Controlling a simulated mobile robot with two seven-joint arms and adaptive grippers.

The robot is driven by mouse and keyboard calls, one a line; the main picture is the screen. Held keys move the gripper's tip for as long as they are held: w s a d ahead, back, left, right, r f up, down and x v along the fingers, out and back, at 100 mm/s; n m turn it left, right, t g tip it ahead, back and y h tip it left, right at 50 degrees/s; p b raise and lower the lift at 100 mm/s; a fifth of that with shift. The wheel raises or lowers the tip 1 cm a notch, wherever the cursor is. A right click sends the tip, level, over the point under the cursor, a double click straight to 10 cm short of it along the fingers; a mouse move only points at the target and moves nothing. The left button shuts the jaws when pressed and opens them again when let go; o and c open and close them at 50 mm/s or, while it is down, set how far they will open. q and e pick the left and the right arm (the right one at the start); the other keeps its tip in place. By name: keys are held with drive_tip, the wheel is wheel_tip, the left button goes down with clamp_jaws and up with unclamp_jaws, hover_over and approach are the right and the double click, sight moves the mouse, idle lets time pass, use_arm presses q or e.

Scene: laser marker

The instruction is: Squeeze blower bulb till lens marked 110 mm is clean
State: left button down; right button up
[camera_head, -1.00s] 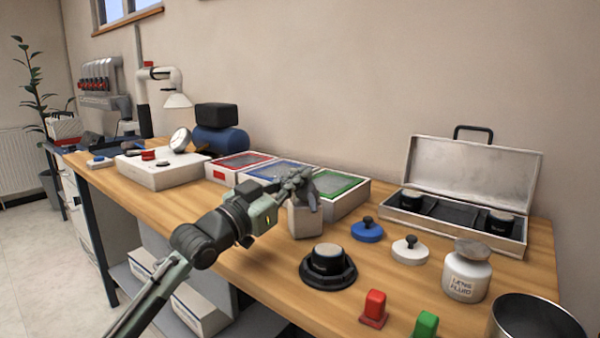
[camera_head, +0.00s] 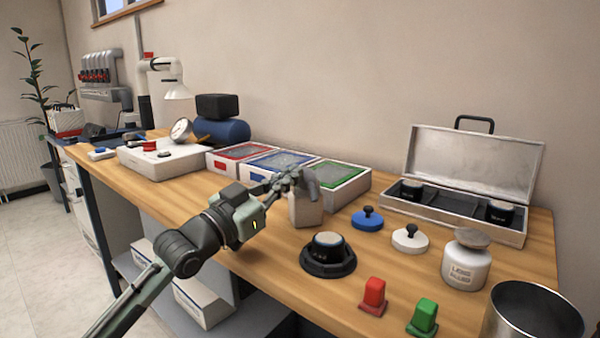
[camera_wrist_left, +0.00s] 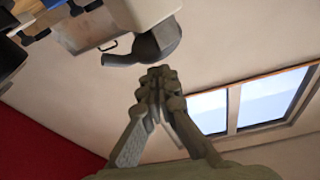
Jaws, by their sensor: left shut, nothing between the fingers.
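A grey blower bulb (camera_head: 310,184) with a thin nozzle rests on a beige block (camera_head: 306,209) near the middle of the bench. It also shows in the left wrist view (camera_wrist_left: 158,42). My left gripper (camera_head: 291,178) is shut and empty just left of the bulb, partly overlapping the block in the head view. In the wrist view its fingertips (camera_wrist_left: 160,76) are together with a visible gap to the bulb. A lens (camera_head: 328,251) sits in a black round holder in front of the block. Its top looks greyish; no marking is readable. My right gripper is not in view.
An open metal case (camera_head: 456,227) at the back right holds two lenses (camera_head: 411,190) (camera_head: 499,213). Blue (camera_head: 367,221) and white (camera_head: 410,239) knobbed discs, a fluid jar (camera_head: 466,262), red (camera_head: 373,294) and green (camera_head: 423,315) blocks and a metal bin (camera_head: 535,312) stand at right. Trays (camera_head: 340,188) lie behind.

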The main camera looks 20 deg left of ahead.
use_arm(q)
drive_tip(key=s, duration=0.1)
drive_tip(key=s+a+f, duration=0.2)
drive_tip(key=shift+s+f, duration=0.25)
drive_tip(key=shift+s, duration=0.1)
drive_tip(key=shift+s+r, duration=0.25)
drive_tip(key=shift+r, duration=0.05)
